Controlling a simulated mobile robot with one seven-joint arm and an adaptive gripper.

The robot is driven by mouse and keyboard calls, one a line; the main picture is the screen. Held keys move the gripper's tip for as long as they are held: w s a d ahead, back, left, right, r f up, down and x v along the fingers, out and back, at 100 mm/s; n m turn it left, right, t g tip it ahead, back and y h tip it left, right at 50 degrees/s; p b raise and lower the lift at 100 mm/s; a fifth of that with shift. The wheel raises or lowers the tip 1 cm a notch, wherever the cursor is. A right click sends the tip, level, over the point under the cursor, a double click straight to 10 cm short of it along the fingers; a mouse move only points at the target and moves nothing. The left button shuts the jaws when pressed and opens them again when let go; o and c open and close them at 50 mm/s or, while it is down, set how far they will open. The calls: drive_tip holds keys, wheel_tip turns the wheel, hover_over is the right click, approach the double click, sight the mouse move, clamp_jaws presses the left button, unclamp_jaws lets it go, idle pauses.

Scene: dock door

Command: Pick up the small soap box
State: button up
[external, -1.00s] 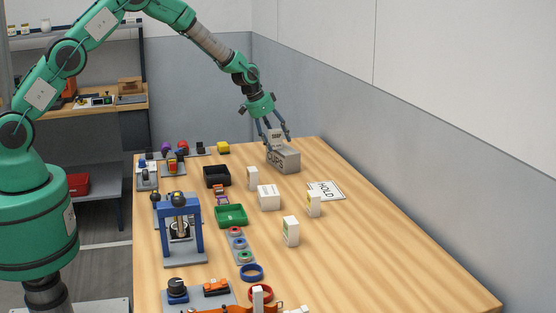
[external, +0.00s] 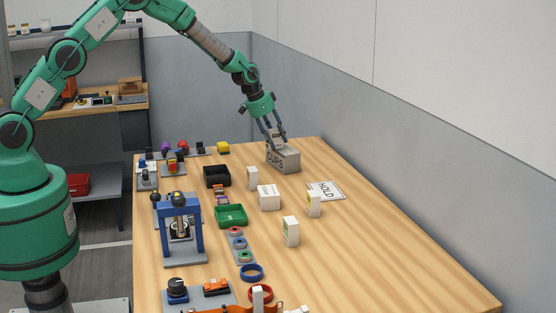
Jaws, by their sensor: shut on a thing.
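The small soap box (external: 274,135) is a small pale box with dark print, too small to read clearly, at the far end of the wooden table. It shows just above the grey box marked CUPS (external: 288,161). I cannot tell whether it rests on that box or is held just clear of it. My gripper (external: 275,145) points down over it and is shut on it, with one finger on each side. The fingers hide part of the soap box.
White boxes (external: 268,197) stand mid-table, near a flat HOLD sign (external: 325,190). A black bin (external: 216,176), a green bin (external: 231,215) and a blue press (external: 181,230) stand left. The table's right front is clear. A grey wall (external: 400,190) runs along the right.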

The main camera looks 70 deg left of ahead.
sight(277, 130)
drive_tip(key=shift+r, duration=0.65)
wheel_tip(277, 130, up, 2)
drive_tip(key=shift+r, duration=0.1)
drive_tip(key=s+d+r, duration=0.1)
drive_tip(key=s+d, duration=0.3)
drive_tip(key=s, duration=1.1)
drive_tip(key=shift+s+r, duration=0.2)
drive_tip(key=shift+s, duration=0.05)
drive_tip(key=shift+w, duration=0.1)
drive_tip(key=shift+w+a+r+b, duration=0.1)
drive_tip(key=shift+w+b, duration=1.3)
drive_tip(key=shift+b, duration=0.15)
drive_tip(key=shift+w, duration=0.1)
